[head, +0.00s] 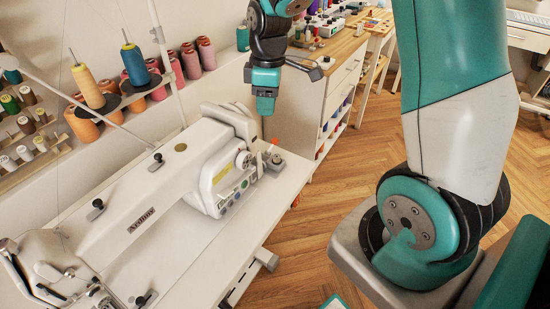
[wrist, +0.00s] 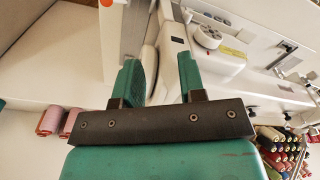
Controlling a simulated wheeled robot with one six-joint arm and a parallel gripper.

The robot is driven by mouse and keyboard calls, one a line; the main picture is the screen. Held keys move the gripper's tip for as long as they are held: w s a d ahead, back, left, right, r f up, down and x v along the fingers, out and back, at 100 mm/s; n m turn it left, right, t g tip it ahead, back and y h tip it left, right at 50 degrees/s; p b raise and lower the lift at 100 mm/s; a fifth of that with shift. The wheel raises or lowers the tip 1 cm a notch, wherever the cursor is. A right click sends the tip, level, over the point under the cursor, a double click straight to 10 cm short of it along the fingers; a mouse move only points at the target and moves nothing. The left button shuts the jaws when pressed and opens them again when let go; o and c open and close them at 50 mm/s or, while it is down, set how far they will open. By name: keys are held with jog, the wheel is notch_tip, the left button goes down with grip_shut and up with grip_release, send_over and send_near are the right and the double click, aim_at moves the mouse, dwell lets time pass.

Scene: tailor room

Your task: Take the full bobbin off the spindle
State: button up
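The white sewing machine (head: 150,195) stands on a pale table. A small grey device with an upright knob (head: 275,160) sits on the table by the machine's right end. It may be the bobbin winder, but I cannot make out a bobbin or spindle on it. My gripper (head: 265,108) hangs pointing down, above and behind the machine's right end, apart from it. In the wrist view my gripper (wrist: 159,72) has two green fingers spread apart, with nothing held between them. A white round knob (wrist: 208,38) on the machine shows right of the fingers.
Thread cones (head: 87,86) stand on a rack at the left, with thin threads running up. A white pole (head: 168,62) rises behind the machine. A wooden-topped cabinet (head: 340,55) stands behind my gripper. Bare wood floor (head: 330,215) lies to the right of the table.

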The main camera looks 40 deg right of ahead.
jog(key=w+d+f, duration=0.1)
jog(key=d+f, duration=0.3)
send_over(275, 156)
jog(key=shift+n+h, duration=0.3)
notch_tip(275, 156, down, 9)
jog(key=shift+s+f, duration=0.1)
jog(key=shift+s, duration=0.05)
notch_tip(275, 156, down, 6)
jog(key=shift+f+p, duration=0.2)
jog(key=shift+p, duration=0.1)
grip_shut()
